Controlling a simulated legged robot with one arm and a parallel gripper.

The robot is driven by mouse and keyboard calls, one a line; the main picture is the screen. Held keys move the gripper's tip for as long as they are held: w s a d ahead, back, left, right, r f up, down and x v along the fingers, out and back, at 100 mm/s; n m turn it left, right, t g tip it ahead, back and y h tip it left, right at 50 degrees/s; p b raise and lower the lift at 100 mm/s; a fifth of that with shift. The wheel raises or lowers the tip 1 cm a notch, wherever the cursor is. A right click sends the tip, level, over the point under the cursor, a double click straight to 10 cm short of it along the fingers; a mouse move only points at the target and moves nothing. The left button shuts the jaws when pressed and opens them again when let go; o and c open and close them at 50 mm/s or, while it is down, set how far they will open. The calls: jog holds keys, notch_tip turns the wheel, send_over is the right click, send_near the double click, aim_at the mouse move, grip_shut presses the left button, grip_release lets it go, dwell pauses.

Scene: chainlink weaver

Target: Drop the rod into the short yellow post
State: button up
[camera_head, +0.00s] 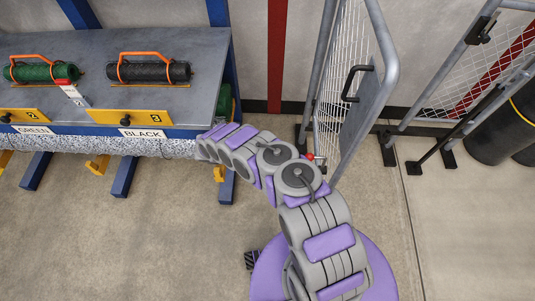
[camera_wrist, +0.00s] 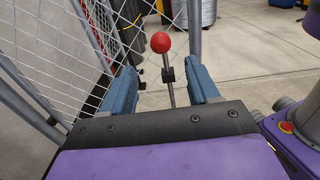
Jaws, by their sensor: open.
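The rod (camera_wrist: 171,94) shows in the wrist view as a thin grey shaft with a red ball on top and a black fitting partway down. It stands nearly upright, slightly tilted in the picture. My gripper (camera_wrist: 160,80) is open, its two blue fingers spread to either side of the shaft in the picture; I see no finger touching it. The rod's lower end is hidden behind my gripper's body. In the head view the red ball (camera_head: 310,156) shows beside the mesh gate, just above my arm. I cannot make out the short yellow post in either view.
A mesh gate (camera_head: 382,85) with a grey frame stands close behind the rod; its mesh fills the left of the wrist view. A bench (camera_head: 200,75) with green and black rolls stands at left. Dark cylinders (camera_head: 497,130) stand at right. The front floor is open.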

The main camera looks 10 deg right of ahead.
jog(key=shift+b+v, duration=0.6)
jog(key=shift+v, duration=2.1)
